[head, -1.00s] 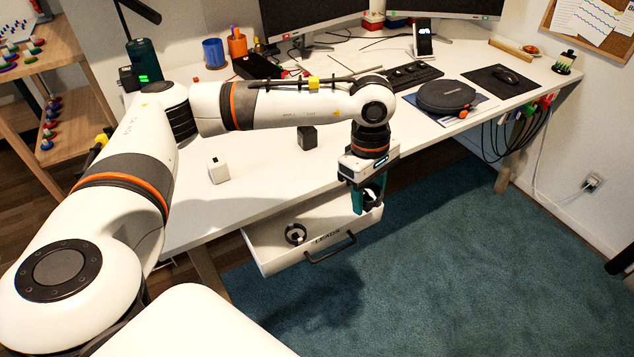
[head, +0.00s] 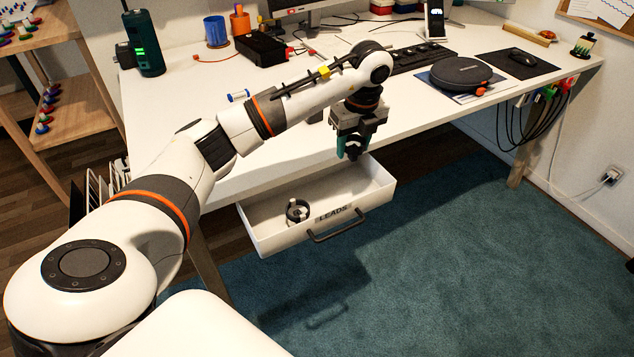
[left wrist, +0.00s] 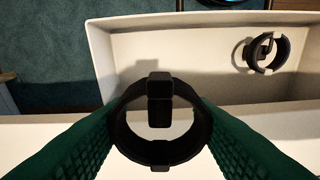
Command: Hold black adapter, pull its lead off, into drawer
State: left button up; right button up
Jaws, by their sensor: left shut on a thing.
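My left gripper (head: 352,152) is shut on a black coiled lead (left wrist: 160,165), which hangs as a ring between the green fingers in the left wrist view. In the head view the gripper is by the desk's front edge, at the back right of the open white drawer (head: 262,238) marked LEADS. A second dark coiled lead (head: 297,211) lies inside the drawer towards its left; it also shows in the left wrist view (left wrist: 283,52). The black adapter cannot be made out clearly; my left arm covers that part of the desk. My right gripper is not in view.
The drawer has a black front handle (head: 332,227) and free floor on its right side. The white desk (head: 290,150) is above it. A headphone case (head: 461,73), keyboard (head: 420,57) and black box (head: 261,47) stand further back.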

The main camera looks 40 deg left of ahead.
aim_at(351, 159)
pick_arm(q)
jog(key=shift+n, duration=0.4)
notch_tip(351, 159, down, 6)
jog(key=shift+a+r+b, duration=0.1)
jog(key=shift+r+b, duration=0.1)
jog(key=shift+b, duration=0.2)
notch_tip(351, 159, down, 4)
jog(key=shift+f+b, duration=0.2)
jog(key=shift+b, duration=0.1)
jog(key=shift+f, duration=0.1)
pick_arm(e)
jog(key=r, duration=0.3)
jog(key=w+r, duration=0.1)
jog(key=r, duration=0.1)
pick_arm(q)
jog(key=shift+f, duration=0.2)
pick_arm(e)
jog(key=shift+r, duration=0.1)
pick_arm(q)
jog(key=o, duration=1.1)
jog(key=shift+r, duration=0.1)
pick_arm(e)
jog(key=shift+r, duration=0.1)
